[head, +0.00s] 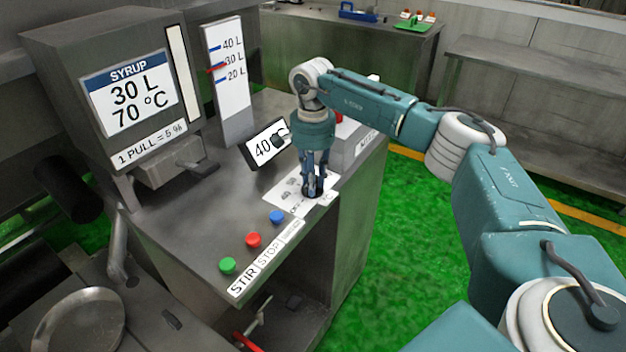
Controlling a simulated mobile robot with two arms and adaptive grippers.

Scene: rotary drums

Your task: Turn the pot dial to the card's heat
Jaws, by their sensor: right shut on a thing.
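The card (128,98) on the grey housing at the left reads SYRUP, 30 L, 70 °C. The pot dial's white plate (285,196) lies on the console top. My right gripper (313,192) points down over the plate and is shut on the dial knob. The knob is mostly hidden by the fingers, and its pointer cannot be read. A small tilted display (262,150) behind the plate shows 40 and a partly covered °C. My left gripper is out of view.
Green (228,265), red (253,240) and blue (277,217) buttons line the console's front edge, with STIR and STOP labels. A level gauge (228,80) stands behind, and a lever (195,167) sticks out below the card. Green floor is open at the right.

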